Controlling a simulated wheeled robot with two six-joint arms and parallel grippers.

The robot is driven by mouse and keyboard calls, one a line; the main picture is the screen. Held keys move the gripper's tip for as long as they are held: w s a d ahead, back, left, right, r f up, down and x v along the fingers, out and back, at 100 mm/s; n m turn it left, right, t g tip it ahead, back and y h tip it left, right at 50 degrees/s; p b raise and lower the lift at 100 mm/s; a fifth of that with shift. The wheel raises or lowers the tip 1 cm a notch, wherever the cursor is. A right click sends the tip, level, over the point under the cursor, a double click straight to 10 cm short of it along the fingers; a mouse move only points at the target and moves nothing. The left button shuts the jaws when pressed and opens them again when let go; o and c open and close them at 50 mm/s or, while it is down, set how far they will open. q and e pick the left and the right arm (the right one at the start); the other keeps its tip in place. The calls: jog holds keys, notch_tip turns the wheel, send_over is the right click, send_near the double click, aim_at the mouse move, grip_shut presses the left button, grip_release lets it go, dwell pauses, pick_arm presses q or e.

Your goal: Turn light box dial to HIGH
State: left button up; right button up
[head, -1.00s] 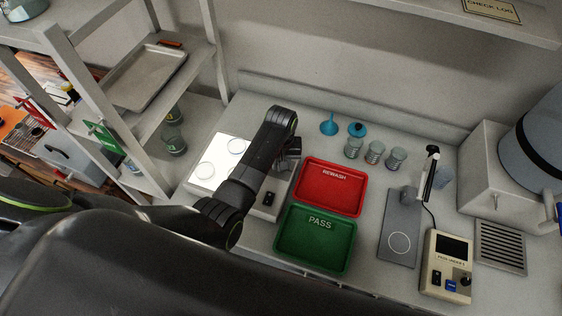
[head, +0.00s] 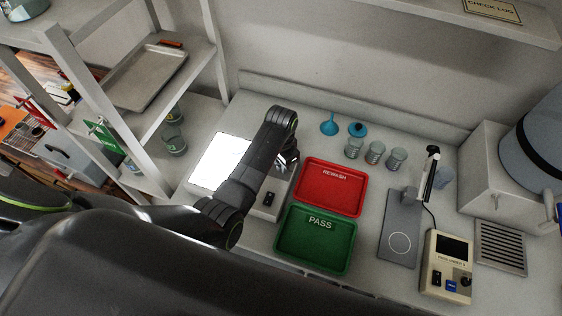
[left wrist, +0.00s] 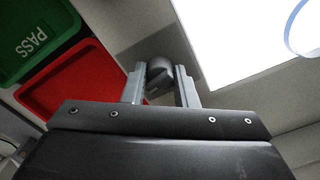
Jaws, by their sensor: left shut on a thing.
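The light box (head: 222,163) stands on the bench at the left, its top panel glowing bright white. Its lit panel also shows in the left wrist view (left wrist: 240,40). My left gripper (head: 287,160) is over the right end of the light box, beside the red tray. In the left wrist view my left gripper (left wrist: 162,85) has its two fingers shut on the grey dial (left wrist: 160,73), one on each side. The dial's markings cannot be read. In the head view my arm hides the dial. My right gripper is not in view.
A red REWASH tray (head: 333,187) and a green PASS tray (head: 316,239) lie just right of the light box. A black switch (head: 269,199) sits on the box's front part. Several glass beakers (head: 375,153) and blue funnels (head: 329,124) stand behind the trays.

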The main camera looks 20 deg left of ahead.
pick_arm(q)
jog(key=shift+m, duration=1.2)
jog(key=o, duration=1)
